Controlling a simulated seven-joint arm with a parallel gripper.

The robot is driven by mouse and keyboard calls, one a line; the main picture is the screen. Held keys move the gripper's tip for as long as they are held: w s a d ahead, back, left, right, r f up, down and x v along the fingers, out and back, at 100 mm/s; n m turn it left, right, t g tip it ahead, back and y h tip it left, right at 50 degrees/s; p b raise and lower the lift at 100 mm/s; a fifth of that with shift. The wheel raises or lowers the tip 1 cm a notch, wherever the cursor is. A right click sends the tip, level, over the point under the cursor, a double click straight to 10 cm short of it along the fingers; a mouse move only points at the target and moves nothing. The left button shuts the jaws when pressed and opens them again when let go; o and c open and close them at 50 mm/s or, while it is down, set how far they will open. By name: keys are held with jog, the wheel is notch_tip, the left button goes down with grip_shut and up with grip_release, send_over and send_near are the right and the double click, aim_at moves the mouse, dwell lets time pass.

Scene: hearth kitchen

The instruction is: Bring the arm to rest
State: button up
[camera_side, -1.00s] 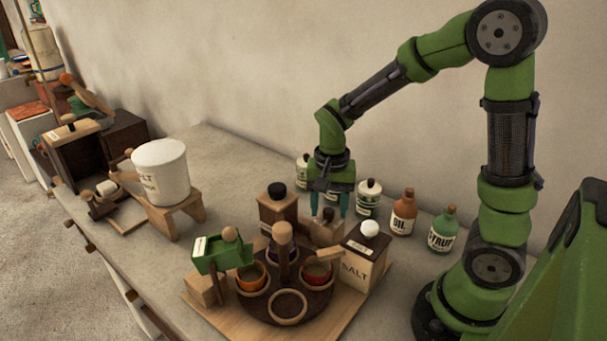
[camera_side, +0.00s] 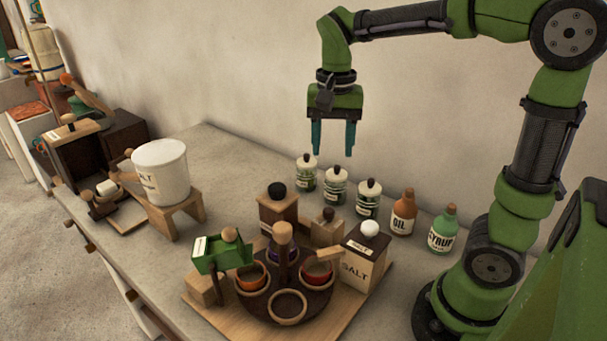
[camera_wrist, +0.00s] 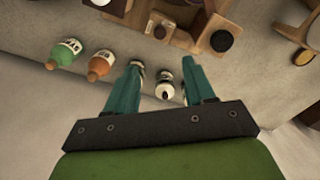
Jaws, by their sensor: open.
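My gripper (camera_side: 334,138) is open and empty, its teal fingers pointing down. In the side view it hangs well above the counter, against the wall and over the row of white-lidded jars. In the wrist view my gripper (camera_wrist: 158,92) shows two spread fingers with nothing held. A white-lidded jar (camera_wrist: 164,88) shows between the fingers, far below them. My arm is raised and bent at the elbow.
Below stand several jars (camera_side: 335,187), an oil bottle (camera_side: 403,214), a syrup bottle (camera_side: 441,232), a salt box (camera_side: 363,262) and a round dark rack (camera_side: 325,295) with bowls. A white bucket (camera_side: 162,172) sits on a wooden stand (camera_side: 190,214) at left. The air around my gripper is clear.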

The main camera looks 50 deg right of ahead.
jog(key=shift+r, duration=0.75)
jog(key=s+a+f+n+t+y, duration=0.2)
jog(key=s+a+n+t, duration=0.4)
jog(key=s+n+t, duration=0.1)
jog(key=shift+s+a, duration=0.2)
jog(key=shift+s, duration=0.5)
